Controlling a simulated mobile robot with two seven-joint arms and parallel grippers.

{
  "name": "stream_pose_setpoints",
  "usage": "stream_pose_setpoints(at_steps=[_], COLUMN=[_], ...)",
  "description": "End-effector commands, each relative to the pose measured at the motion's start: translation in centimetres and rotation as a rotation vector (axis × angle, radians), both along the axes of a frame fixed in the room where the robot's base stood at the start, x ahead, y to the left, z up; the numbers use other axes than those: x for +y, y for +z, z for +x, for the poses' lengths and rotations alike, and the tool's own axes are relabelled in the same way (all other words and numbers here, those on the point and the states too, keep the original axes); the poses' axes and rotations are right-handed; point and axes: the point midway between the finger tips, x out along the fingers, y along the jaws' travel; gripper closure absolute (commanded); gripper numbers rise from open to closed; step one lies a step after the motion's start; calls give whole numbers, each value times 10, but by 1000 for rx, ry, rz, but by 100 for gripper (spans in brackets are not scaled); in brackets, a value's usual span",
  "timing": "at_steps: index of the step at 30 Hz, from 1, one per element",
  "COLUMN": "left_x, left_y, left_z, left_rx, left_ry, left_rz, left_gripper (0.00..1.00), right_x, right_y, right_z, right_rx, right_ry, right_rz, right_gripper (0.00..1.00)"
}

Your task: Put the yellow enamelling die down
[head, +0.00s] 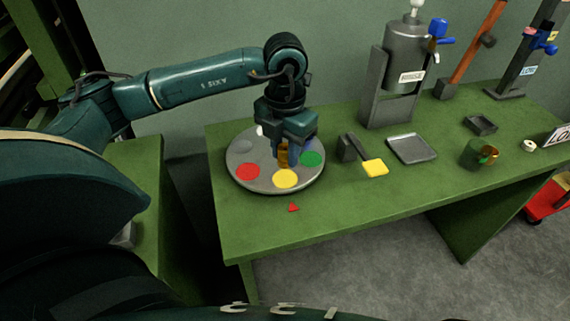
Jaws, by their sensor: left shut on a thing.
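My left gripper (292,150) points down over a round grey turntable (236,161) on the green bench. It is shut on a small brass-yellow piece, which I take for the yellow enamelling die (283,158). The die is largely hidden by the fingers. It is just behind the yellow spot (285,179) on the turntable; I cannot tell whether it touches the surface. The turntable also has a red spot (247,172), a green spot (311,158) and a grey spot (243,147). My right gripper is not in view.
A red triangle marker (293,207) lies in front of the turntable. To the right are a dark block (347,149), a yellow flat piece (375,168), a grey tray (411,148), a green cup (479,153) and a tall grey dispenser (406,58).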

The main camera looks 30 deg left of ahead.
Motion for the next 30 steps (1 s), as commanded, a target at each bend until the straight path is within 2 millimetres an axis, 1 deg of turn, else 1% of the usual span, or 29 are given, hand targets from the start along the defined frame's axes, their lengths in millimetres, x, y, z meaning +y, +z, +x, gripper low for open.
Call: stream_pose_setpoints(at_steps=[5, 10, 12, 17, 22, 23, 30], left_x=[0, 0, 0, 0, 0, 0, 0], left_y=[-15, -38, -41, -41, -46, -44, -44], left_z=[0, 0, 0, 0, 0, 0, 0], left_rx=[2, 1, 0, -1, -1, -1, -1], left_ry=[0, 0, 0, -1, -1, -1, -1], left_rz=[1, 0, 0, 0, 0, 0, 0], left_gripper=[96, 96, 96, 96, 96, 71, 52], right_x=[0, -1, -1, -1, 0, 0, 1], right_y=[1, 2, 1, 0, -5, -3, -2], right_z=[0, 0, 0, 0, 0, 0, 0], right_rx=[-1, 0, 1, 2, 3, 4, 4], right_ry=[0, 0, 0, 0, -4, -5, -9], right_rz=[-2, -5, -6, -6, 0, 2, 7], right_gripper=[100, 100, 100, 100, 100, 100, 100])
